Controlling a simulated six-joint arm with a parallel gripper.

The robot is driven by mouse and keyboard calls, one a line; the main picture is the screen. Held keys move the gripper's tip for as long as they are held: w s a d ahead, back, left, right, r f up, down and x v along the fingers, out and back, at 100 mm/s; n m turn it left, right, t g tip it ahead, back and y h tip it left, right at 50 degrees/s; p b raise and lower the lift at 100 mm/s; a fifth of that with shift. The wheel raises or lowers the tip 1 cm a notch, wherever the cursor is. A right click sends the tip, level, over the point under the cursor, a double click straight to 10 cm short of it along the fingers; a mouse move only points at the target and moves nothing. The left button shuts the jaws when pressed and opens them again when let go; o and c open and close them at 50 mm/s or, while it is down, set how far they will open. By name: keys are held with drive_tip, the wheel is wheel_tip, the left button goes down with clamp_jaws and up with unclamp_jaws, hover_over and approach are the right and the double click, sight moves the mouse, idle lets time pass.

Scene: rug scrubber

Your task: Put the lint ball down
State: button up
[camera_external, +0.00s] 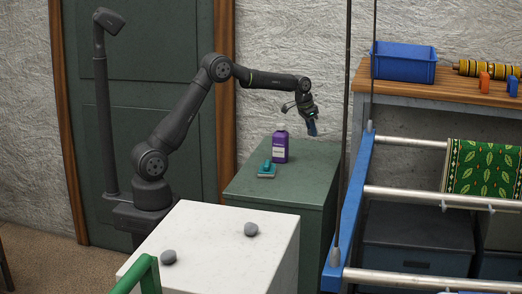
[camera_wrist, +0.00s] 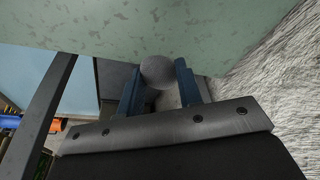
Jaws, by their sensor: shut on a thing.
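My gripper (camera_external: 312,127) is above the right rear part of the green cabinet (camera_external: 300,185). In the wrist view, my gripper (camera_wrist: 160,92) has its blue fingers shut on a round grey lint ball (camera_wrist: 158,71). The ball sits between the fingertips, over the pale green cabinet top (camera_wrist: 170,30). In the external view the held ball cannot be made out. Two other grey lint balls lie on the white block, one near its middle (camera_external: 251,229) and one at its front left (camera_external: 168,257).
A purple bottle (camera_external: 280,147) and a teal brush (camera_external: 266,170) stand on the left part of the cabinet top. A blue frame (camera_external: 352,200) with metal rollers is at right. A bench with a blue bin (camera_external: 403,63) is behind. The cabinet's right front top is clear.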

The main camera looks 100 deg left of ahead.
hover_over(306, 149)
drive_tip(key=d, duration=0.1)
drive_tip(key=f, duration=0.7)
drive_tip(key=shift+s+f, duration=0.1)
drive_tip(key=shift+s, duration=0.25)
drive_tip(key=shift+f, duration=2)
drive_tip(key=shift+f, duration=0.1)
drive_tip(key=o, duration=0.6)
drive_tip(key=shift+c, duration=0.2)
drive_tip(key=o, duration=0.4)
drive_tip(key=v, duration=1.2)
drive_tip(key=shift+s+d, duration=0.1)
drive_tip(key=shift+d, duration=0.05)
